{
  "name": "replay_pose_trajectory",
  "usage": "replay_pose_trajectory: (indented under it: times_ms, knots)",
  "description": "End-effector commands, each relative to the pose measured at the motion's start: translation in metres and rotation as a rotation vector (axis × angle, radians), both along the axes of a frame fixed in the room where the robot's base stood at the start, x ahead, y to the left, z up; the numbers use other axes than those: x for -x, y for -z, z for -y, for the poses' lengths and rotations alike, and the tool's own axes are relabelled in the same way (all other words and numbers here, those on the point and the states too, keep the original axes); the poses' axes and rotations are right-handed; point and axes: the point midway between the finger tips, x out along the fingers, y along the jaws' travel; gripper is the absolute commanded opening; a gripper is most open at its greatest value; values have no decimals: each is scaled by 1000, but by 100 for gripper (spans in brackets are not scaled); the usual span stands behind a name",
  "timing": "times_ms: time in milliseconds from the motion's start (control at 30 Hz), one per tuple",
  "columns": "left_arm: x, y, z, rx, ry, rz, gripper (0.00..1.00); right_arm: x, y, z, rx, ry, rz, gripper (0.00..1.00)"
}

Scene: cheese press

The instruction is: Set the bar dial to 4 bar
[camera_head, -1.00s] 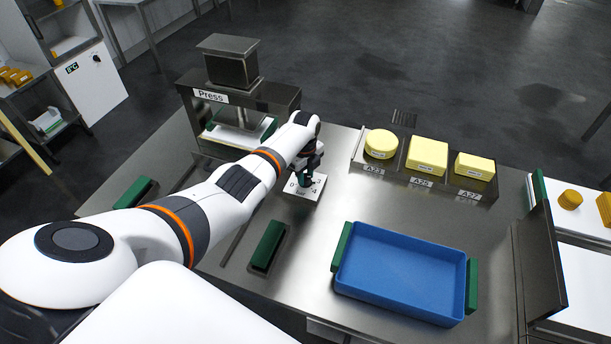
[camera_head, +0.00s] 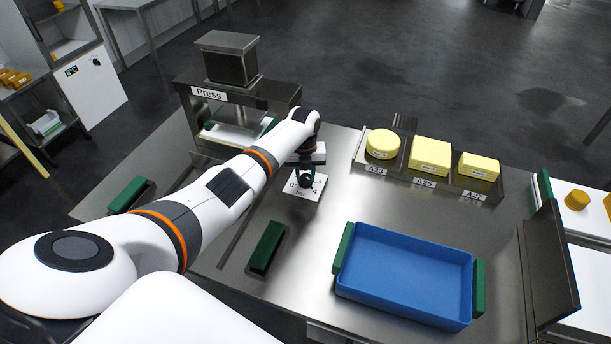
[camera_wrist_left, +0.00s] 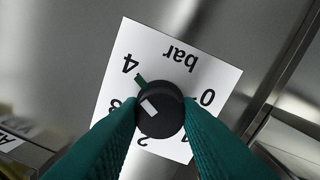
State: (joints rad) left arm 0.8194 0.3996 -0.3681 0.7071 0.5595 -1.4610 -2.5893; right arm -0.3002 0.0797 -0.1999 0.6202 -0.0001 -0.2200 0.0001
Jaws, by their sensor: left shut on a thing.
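The bar dial is a round black knob (camera_wrist_left: 160,108) on a white plate (camera_head: 292,188) printed with the word bar and figures from 0 to 4. My left gripper (camera_head: 305,178) comes down on the knob from above. In the left wrist view, its green fingers are shut on the knob from both sides and hide parts of some figures. My right gripper is not in view.
The press (camera_head: 227,72) stands just behind the dial, close to my left arm. A blue tray (camera_head: 405,305) with green handles is at the front right. Several yellow cheeses (camera_head: 430,153) sit in a rack at the back right. A green handle (camera_head: 267,246) lies left of the tray.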

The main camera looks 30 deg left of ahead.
Motion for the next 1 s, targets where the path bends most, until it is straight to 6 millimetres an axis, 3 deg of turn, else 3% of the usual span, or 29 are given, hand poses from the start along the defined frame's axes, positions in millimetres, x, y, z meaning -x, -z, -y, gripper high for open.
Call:
replay_pose_trajectory:
  times_ms: [633,667,767,1000]
  knots:
    - [-1,-1,0,0,49,2,8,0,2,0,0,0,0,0]
    - [-1,-1,0,0,49,2,35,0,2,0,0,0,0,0]
    - [-1,-1,0,0,48,2,52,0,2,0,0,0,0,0]
    - [0,0,0,0,47,2,52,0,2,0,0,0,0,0]
